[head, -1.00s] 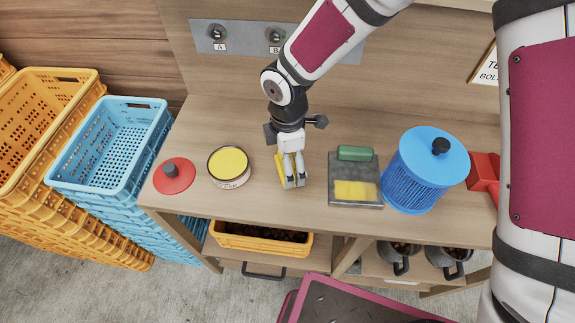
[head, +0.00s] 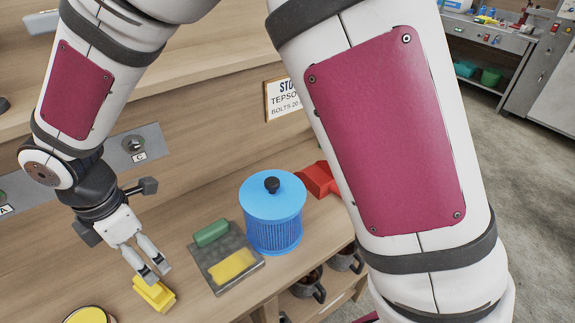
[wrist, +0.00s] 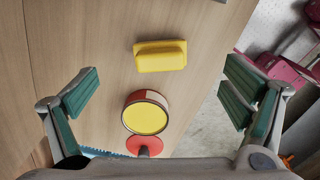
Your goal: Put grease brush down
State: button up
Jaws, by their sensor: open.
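The yellow grease brush (head: 153,294) lies on the wooden bench, left of the grey tray. It also shows in the wrist view (wrist: 160,56), near the top middle, with bare wood around it. My gripper (head: 157,273) is just above the brush in the head view. In the wrist view my gripper (wrist: 163,92) has its green-padded fingers spread wide, with nothing held between them. The brush is apart from both fingers there.
A grey tray (head: 212,267) holds a green block and a yellow pad. A blue slotted canister (head: 273,228) and a red object (head: 320,180) stand farther right. An open tin with yellow contents (wrist: 146,113) and a red lid (wrist: 146,145) show in the wrist view.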

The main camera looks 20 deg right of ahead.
jog(key=d+r+m+t, duration=0.2)
jog(key=d+r+m, duration=0.95)
jog(key=d, duration=0.65)
jog(key=s+d+r+m+t, duration=0.1)
jog(key=s+d+r+m, duration=0.3)
jog(key=s+d+m, duration=0.1)
jog(key=s+d+r+m+t, duration=0.1)
jog(key=s+d+r+m, duration=0.2)
jog(key=s+d+m, duration=0.3)
jog(key=d+m, duration=0.1)
jog(key=d, duration=0.2)
jog(key=shift+s+d+r+m+t, duration=0.2)
jog(key=shift+r+m+t, duration=0.15)
jog(key=shift+r+t, duration=0.05)
jog(key=shift+o, duration=0.5)
